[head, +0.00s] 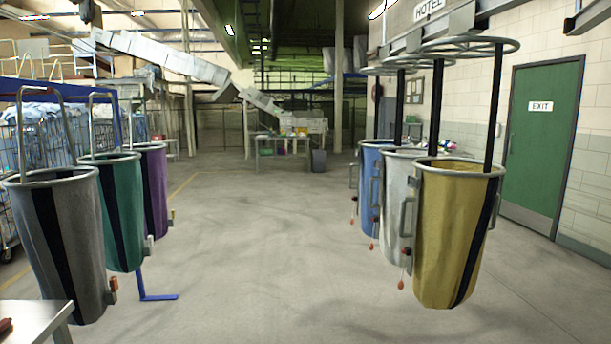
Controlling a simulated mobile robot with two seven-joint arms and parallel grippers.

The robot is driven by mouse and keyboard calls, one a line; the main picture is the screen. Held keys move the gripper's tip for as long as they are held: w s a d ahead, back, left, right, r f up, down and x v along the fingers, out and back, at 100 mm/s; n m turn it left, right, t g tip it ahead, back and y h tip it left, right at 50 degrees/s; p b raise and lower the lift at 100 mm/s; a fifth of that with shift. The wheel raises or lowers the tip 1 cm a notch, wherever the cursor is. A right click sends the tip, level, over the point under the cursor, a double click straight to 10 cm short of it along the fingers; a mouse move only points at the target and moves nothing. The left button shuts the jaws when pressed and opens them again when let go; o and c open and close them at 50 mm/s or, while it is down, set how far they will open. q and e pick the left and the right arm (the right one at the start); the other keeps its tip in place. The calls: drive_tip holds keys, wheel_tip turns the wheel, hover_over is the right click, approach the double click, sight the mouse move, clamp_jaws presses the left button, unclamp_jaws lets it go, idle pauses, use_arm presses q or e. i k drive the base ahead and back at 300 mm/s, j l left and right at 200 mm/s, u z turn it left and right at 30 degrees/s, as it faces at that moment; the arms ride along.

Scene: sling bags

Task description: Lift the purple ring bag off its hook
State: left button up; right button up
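The purple ring bag (153,190) hangs upright at the left, the farthest of a row of three. It has a dark stripe and a metal ring rim. The teal bag (124,215) in front hides its left part. Its hook is not clearly visible. A small pale fitting shows at its right side. Neither of my grippers is in view.
A grey bag (80,250) hangs nearest at left, above a pale table corner (35,322). A blue foot (160,297) stands on the floor. Yellow (450,235), white (398,200) and blue (372,180) bags hang at right. The middle floor (260,250) is clear.

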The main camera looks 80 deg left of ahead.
sight(153, 160)
drive_tip(key=j+u, duration=0.1)
drive_tip(key=u, duration=1.4)
drive_tip(key=i+j+u, duration=0.15)
drive_tip(key=u, duration=0.3)
drive_tip(key=i+j+u, duration=0.2)
drive_tip(key=u, duration=0.2)
drive_tip(key=i+j+u, duration=0.25)
drive_tip(key=u, duration=0.2)
drive_tip(key=i+u, duration=0.25)
drive_tip(key=u, duration=0.15)
drive_tip(key=i+u, duration=0.25)
drive_tip(key=i, duration=0.25)
drive_tip(key=i+l+u, duration=0.2)
drive_tip(key=i, duration=0.25)
drive_tip(key=i+l+u, duration=0.25)
drive_tip(key=i, duration=0.2)
drive_tip(key=j, duration=0.1)
